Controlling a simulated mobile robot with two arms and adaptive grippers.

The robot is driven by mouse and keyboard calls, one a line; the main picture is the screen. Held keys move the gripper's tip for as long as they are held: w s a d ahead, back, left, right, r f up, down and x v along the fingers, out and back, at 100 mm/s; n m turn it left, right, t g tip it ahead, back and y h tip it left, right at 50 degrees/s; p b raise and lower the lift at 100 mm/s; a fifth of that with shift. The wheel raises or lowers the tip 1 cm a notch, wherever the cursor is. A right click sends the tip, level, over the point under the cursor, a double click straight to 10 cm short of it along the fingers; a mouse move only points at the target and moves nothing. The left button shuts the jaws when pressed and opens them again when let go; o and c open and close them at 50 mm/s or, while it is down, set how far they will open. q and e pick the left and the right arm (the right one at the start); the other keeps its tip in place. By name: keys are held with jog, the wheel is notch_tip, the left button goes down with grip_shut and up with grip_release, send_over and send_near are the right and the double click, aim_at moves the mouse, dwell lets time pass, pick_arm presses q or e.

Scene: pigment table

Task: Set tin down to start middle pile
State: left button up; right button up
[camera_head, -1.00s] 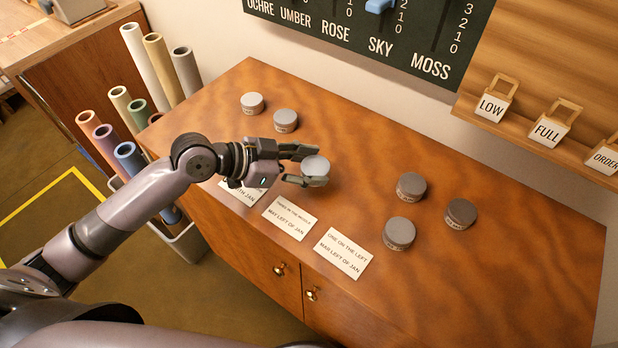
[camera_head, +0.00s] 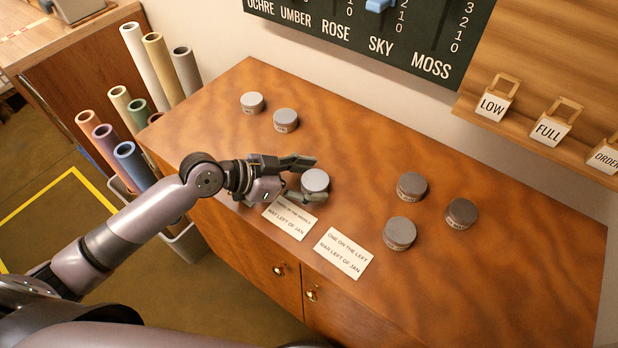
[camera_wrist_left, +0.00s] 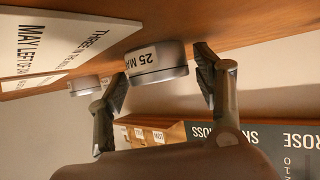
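A grey-lidded tin (camera_head: 315,181) stands upright on the wooden table, just behind the middle card. It also shows in the left wrist view (camera_wrist_left: 157,64), with a label reading "25 MA". My left gripper (camera_head: 308,179) is around this tin, one finger on each side. In the left wrist view the fingers (camera_wrist_left: 162,85) are spread, with a narrow gap beside the tin, so the gripper looks open. The middle card (camera_head: 290,217) is partly covered by the gripper. The right card (camera_head: 343,253) lies fully in view. My right gripper is out of view.
Two tins (camera_head: 252,103) (camera_head: 286,120) stand at the back left of the table. Three more tins (camera_head: 411,185) (camera_head: 399,233) (camera_head: 461,213) stand to the right. The table (camera_head: 500,275) is bare around them. Rolled tubes (camera_head: 157,65) stand left of the table.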

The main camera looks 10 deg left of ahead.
pick_arm(q)
jog(key=shift+o, duration=0.4)
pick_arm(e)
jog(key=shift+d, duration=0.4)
pick_arm(q)
jog(key=shift+r, duration=0.2)
jog(key=shift+s+a, duration=0.15)
jog(key=shift+a, duration=0.1)
jog(key=b+v, duration=0.1)
jog(key=v, duration=0.9)
jog(key=shift+f, duration=0.1)
jog(key=shift+b+v, duration=0.35)
jog(key=shift+v, duration=0.4)
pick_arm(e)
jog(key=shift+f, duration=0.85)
